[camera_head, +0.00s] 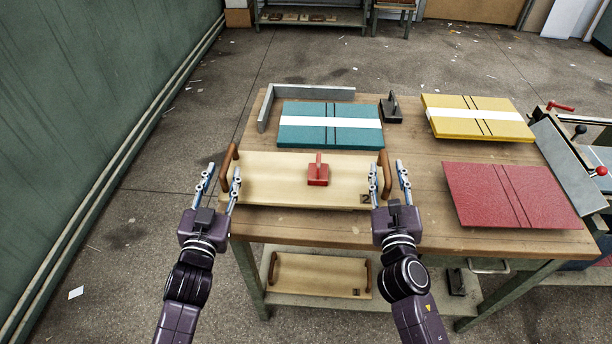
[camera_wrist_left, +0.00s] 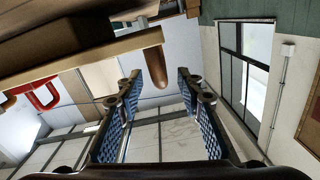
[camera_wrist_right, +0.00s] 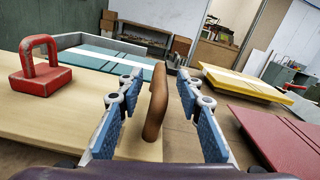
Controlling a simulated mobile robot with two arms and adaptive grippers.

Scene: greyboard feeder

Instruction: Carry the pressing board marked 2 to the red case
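The pressing board marked 2 (camera_head: 280,192) is a pale wooden plank at the table's front edge, with a brown handle at each end. A red block with a grip (camera_head: 318,174) stands on it. My left gripper (camera_head: 221,180) is open at the left handle (camera_wrist_left: 156,66), which shows between its fingers in the left wrist view. My right gripper (camera_head: 388,172) is open around the right handle (camera_wrist_right: 156,105), with gaps on both sides. The red case (camera_head: 515,196) lies flat at the table's right, with two dark lines across it.
A teal case (camera_head: 300,134) with a white band lies behind the board, beside a grey angle bar (camera_head: 310,92) and a dark handled block (camera_head: 391,108). A yellow case (camera_head: 475,130) lies behind the red one. Another handled board (camera_head: 310,275) is on the lower shelf. A machine (camera_head: 570,165) stands at right.

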